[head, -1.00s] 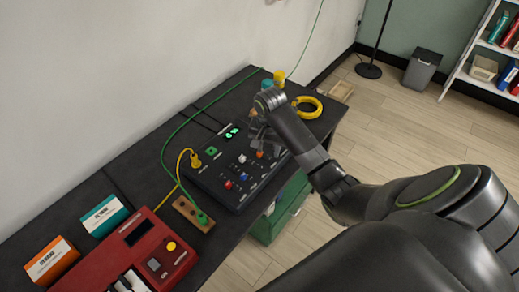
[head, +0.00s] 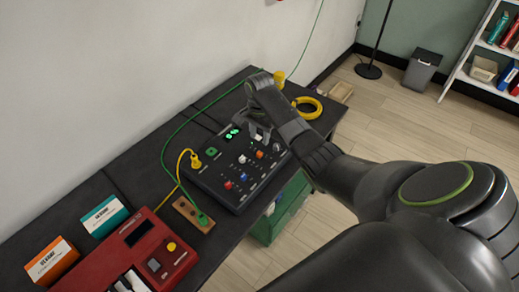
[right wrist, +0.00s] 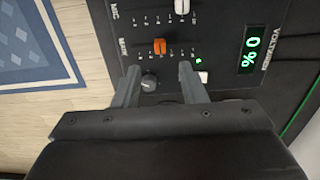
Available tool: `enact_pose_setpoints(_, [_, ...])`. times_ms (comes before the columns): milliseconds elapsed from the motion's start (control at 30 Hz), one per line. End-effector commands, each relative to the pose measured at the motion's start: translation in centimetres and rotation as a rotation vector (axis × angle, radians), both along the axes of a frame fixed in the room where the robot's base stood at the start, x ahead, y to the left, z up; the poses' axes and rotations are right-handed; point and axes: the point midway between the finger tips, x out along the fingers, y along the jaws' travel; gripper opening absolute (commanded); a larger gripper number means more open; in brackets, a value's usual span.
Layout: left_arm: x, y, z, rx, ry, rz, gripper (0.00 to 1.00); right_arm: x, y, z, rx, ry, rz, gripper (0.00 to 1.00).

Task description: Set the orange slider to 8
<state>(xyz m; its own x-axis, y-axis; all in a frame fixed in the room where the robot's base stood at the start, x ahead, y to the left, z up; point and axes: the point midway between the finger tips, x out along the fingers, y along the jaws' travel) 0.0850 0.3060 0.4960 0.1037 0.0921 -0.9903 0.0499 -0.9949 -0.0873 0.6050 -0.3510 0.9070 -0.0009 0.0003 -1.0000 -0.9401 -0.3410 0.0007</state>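The orange slider (right wrist: 160,47) sits in a scaled slot on the black control panel (head: 214,178), beside lettering that seems to read MAIN. In the head view an orange cap (head: 260,155) shows just in front of my right gripper (head: 259,137). In the right wrist view my right gripper (right wrist: 159,72) is open and empty, its two fingertips apart just short of the slider and not touching it. The scale numbers are too small to read. The display (right wrist: 252,49) shows 0 %. My left gripper is not in view.
A white slider (right wrist: 182,6) and a dark knob (right wrist: 149,83) are close to my fingers, with a white button (right wrist: 203,76) to their right. A red device (head: 113,262), a wooden socket block (head: 193,213) and a yellow cable coil (head: 308,106) lie on the bench.

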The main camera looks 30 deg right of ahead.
Motion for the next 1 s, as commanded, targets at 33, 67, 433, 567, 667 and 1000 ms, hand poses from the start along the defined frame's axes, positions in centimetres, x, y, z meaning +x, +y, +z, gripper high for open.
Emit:
enact_pose_setpoints(33, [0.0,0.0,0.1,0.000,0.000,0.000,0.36,-0.1,0.1,-1.2,0.001,0.005,-0.001,0.38])
enact_pose_setpoints(67, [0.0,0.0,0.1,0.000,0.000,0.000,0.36,-0.1,0.1,-1.9,0.001,0.005,-0.001,0.38])
enact_pose_setpoints(433, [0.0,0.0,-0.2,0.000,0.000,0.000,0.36,0.0,0.0,-7.2,0.000,0.001,0.000,0.38])
enact_pose_setpoints(567, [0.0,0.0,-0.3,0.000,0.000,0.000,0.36,0.0,0.0,-7.8,-0.001,0.000,0.001,0.38])
enact_pose_setpoints(667, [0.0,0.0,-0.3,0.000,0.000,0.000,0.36,0.0,0.0,-7.9,-0.001,0.000,0.001,0.38])
enact_pose_setpoints(1000, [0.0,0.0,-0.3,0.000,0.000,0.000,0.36,0.0,0.0,-7.9,-0.001,-0.001,0.001,0.20])
